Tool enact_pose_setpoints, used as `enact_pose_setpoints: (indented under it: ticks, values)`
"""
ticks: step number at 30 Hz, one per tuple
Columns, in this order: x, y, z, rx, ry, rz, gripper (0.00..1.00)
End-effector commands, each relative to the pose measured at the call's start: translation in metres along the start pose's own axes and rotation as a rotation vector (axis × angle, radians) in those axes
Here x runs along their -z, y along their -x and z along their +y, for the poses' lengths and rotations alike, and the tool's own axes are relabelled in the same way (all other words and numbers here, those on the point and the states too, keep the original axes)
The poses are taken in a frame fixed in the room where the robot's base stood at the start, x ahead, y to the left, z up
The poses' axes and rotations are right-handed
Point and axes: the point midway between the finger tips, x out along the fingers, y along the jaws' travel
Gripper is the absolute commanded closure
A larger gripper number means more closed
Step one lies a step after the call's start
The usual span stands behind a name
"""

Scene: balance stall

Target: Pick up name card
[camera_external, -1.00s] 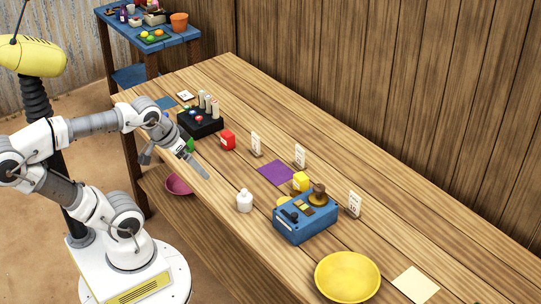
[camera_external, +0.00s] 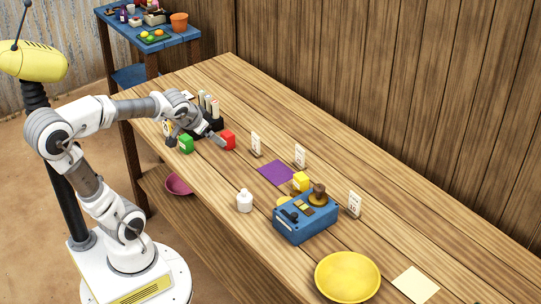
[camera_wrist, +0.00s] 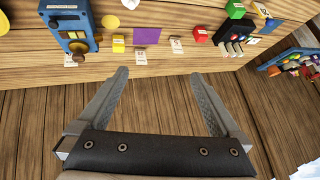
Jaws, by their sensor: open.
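Several white cards are in view, and I cannot tell for sure which is the name card. A pale card with an orange edge (camera_wrist: 261,9) lies by the green cube (camera_external: 186,144); my arm partly covers that area in the external view. Three upright numbered cards stand along the table: the left one (camera_external: 256,144), the middle one (camera_external: 300,156) and the right one (camera_external: 354,203). My gripper (camera_external: 195,138) is open above the table's left part, near the green and red cubes. In the wrist view, nothing is between its fingers (camera_wrist: 159,75).
A red cube (camera_external: 228,140) and a black box with cylinders (camera_wrist: 233,36) are close to my gripper. A purple mat (camera_external: 276,172), a white bottle (camera_external: 244,201), a blue device (camera_external: 305,222) and a yellow bowl (camera_external: 347,277) are farther right. A wooden wall (camera_external: 380,90) stands behind the table.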

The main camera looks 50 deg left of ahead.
Motion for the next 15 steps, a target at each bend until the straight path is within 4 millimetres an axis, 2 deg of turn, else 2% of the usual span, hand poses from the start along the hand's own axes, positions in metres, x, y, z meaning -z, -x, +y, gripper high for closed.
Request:
enact_pose_setpoints:
  ticks: [1, 7, 11, 15]
  values:
    - [0.007, -0.022, -0.013, 0.031, -0.004, 0.008, 0.0]
    - [0.041, -0.093, -0.055, 0.089, -0.054, 0.093, 0.0]
    - [0.052, -0.143, -0.077, 0.075, -0.08, 0.149, 0.0]
    - [0.052, -0.195, -0.097, 0.022, -0.091, 0.214, 0.0]
